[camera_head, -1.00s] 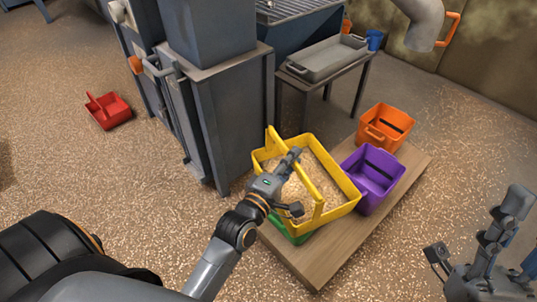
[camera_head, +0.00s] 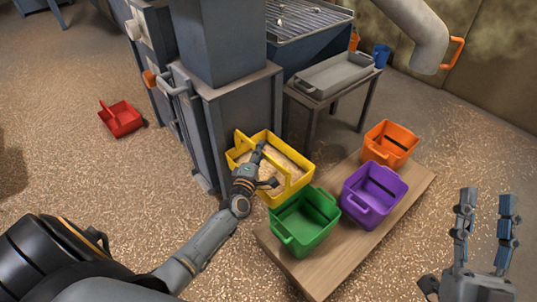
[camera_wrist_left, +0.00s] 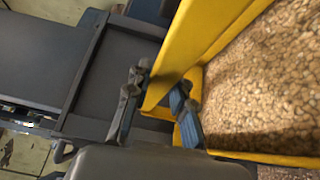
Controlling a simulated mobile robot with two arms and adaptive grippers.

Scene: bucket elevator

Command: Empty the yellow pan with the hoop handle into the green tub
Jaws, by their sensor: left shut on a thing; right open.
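My left gripper (camera_head: 262,166) is shut on the handle. In the left wrist view the left gripper (camera_wrist_left: 160,100) has its fingers on either side of the yellow bar (camera_wrist_left: 175,50), with grain (camera_wrist_left: 265,85) in the pan beside it. The green tub (camera_head: 305,238) stands on the wooden board's near left end, and its visible inside looks empty. My right gripper (camera_head: 485,215) is open and empty at the lower right.
A purple tub (camera_head: 371,210) and an orange tub (camera_head: 392,135) share the wooden board (camera_head: 345,262) with the green tub. The grey elevator housing (camera_head: 240,120) stands close behind the pan. A red carrier (camera_head: 120,118) lies on the grain-strewn floor at left.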

